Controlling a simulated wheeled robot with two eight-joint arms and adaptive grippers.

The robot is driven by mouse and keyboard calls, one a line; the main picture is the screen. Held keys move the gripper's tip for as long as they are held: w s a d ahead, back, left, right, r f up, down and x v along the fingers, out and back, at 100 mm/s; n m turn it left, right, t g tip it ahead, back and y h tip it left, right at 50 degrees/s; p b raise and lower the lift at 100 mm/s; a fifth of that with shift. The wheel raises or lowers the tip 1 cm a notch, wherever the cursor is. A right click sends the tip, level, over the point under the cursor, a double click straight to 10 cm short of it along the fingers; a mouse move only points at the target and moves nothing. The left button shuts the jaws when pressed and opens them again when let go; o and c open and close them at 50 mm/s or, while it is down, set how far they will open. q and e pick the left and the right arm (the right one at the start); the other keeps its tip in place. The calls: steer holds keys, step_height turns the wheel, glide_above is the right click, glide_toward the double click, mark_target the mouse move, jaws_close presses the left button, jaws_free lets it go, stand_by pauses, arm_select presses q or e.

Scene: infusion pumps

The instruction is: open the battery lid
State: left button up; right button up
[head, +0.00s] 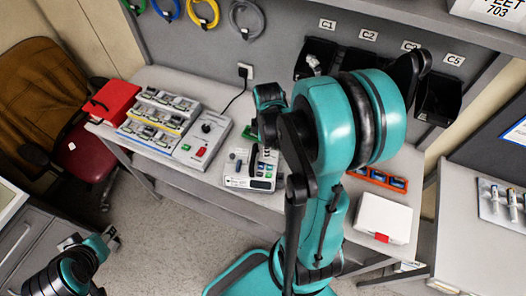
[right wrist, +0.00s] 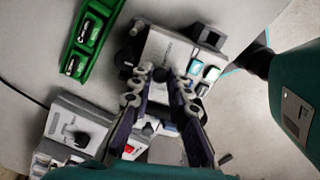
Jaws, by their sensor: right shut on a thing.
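The infusion pump (head: 248,172), a white box with dark and coloured parts on its face, sits on the grey bench. It also shows in the right wrist view (right wrist: 170,48), with a black knob and blue-green and white buttons. My right gripper (head: 267,148) reaches down onto it, partly behind my own arm. In the right wrist view its dark fingers (right wrist: 161,74) close together at the pump's edge, shut on a small part there. The fingertips hide that part, and I cannot make out the battery lid. My left gripper (head: 108,236) is low at the left, far from the bench.
A grey device with a red switch (head: 201,152) and a rack of batteries (head: 158,118) stand left of the pump. A red box (head: 113,101) is at the far left. A white case (head: 383,218) and an orange tray (head: 378,180) are at the right. A green tray (right wrist: 92,40) lies near the pump.

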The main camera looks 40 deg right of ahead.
steer(key=shift+y, duration=0.3)
steer(key=shift+s+a+t, duration=0.1)
steer(key=shift+t, duration=0.2)
steer(key=shift+a, duration=0.15)
steer(key=shift+s+f+y+b, duration=0.1)
steer(key=shift+y+b, duration=0.2)
steer(key=shift+b, duration=0.15)
steer(key=shift+a, duration=0.15)
